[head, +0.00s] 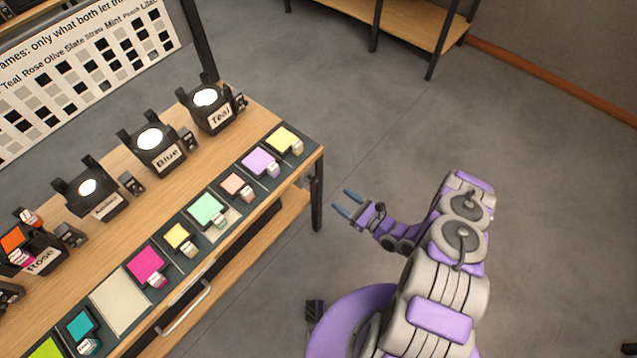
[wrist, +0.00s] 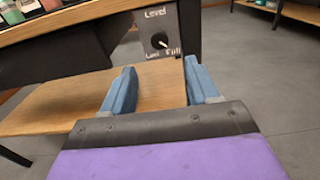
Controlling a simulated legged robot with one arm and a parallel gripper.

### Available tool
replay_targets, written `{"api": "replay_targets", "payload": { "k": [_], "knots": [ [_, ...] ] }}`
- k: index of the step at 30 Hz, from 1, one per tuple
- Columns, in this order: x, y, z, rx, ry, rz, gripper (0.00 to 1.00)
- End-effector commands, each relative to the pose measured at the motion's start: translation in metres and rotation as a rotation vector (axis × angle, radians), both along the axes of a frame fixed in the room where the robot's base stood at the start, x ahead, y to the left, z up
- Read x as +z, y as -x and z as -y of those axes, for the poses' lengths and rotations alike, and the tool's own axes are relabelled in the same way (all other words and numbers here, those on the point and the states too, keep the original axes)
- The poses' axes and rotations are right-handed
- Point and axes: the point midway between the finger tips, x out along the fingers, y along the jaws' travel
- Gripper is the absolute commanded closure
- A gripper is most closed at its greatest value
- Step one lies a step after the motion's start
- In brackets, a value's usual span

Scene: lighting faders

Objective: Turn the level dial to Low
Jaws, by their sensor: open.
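The level dial (wrist: 159,40) is a round black knob on a grey panel (wrist: 152,18) labelled "Level", under the table edge in the wrist view. "Low" is printed at its lower left and "Full" at its lower right. Its pale pointer mark is turned to the lower right, toward "Full". My gripper (wrist: 160,85) is open and empty, with its blue fingers apart below and in front of the dial, not touching it. In the head view my gripper (head: 348,204) is beyond the table's right end, over open floor. The dial is not visible in the head view.
A wooden table (head: 262,108) carries black lamps, including Teal (head: 212,108) and Blue (head: 158,148), and a row of coloured gel squares. A lower shelf (wrist: 60,108) and a table leg (head: 317,190) are close to my gripper. Floor to the right is clear.

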Motion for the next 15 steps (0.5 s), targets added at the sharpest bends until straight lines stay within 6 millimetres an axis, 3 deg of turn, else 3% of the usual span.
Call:
{"api": "replay_targets", "payload": {
  "k": [15],
  "knots": [
    [-0.001,-0.054,-0.071,0.004,0.001,0.003,0.40]
  ]
}}
